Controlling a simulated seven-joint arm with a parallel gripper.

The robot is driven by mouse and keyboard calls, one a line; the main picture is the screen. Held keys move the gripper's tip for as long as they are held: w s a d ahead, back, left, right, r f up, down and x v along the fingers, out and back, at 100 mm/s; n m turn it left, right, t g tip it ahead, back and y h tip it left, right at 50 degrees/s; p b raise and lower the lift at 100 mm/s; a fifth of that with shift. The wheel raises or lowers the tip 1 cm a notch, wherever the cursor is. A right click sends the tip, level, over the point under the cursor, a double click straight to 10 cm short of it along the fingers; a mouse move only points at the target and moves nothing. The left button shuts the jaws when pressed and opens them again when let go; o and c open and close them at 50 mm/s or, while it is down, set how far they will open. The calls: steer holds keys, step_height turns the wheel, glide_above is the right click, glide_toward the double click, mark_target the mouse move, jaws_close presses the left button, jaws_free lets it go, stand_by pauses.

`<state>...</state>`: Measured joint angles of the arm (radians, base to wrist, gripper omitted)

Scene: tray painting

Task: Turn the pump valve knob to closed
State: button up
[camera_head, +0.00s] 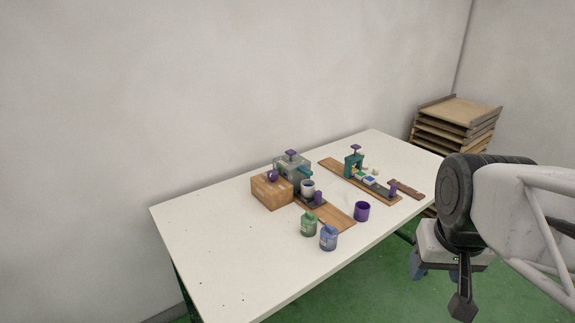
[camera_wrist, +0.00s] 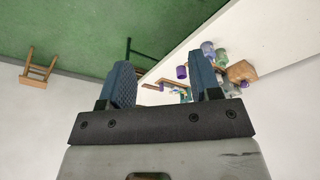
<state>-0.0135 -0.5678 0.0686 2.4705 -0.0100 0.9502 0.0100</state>
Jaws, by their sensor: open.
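In the head view, a wooden block (camera_head: 270,194) with a round purple knob (camera_head: 272,176) on its face stands on the table. Behind it is a grey-green device (camera_head: 293,168) with a purple knob (camera_head: 291,153) on top. I cannot tell for certain which knob is the pump valve's, nor how either is set. A teal stand (camera_head: 354,163) with another purple top knob (camera_head: 356,148) is farther right. My gripper (camera_wrist: 158,58) is open and empty in the wrist view, off the table's right end and well apart from the knobs.
The white table (camera_head: 215,250) is bare at its left and front. A green jar (camera_head: 308,225), a blue jar (camera_head: 328,237) and a purple cup (camera_head: 362,211) stand in front of the devices. A white cup (camera_head: 307,187) stands beside the block. Stacked wooden trays (camera_head: 455,125) are at the back right.

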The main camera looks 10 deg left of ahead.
steer(key=w+a+r+n, duration=0.1)
steer(key=w+a+r, duration=0.15)
steer(key=w, duration=0.65)
steer(key=w+a+r+n, duration=0.1)
steer(key=w+a+r, duration=0.15)
steer(key=w, duration=0.65)
steer(key=n+g, duration=0.3)
steer(key=n, duration=0.1)
glide_above(273, 173)
steer(key=f, duration=1.9)
steer(key=shift+d+f, duration=0.3)
steer(key=shift+f, duration=0.1)
steer(key=shift+w+a+f, duration=0.2)
steer(key=shift+a+f, duration=0.2)
steer(key=shift+f, duration=3.9)
steer(key=shift+c, duration=0.3)
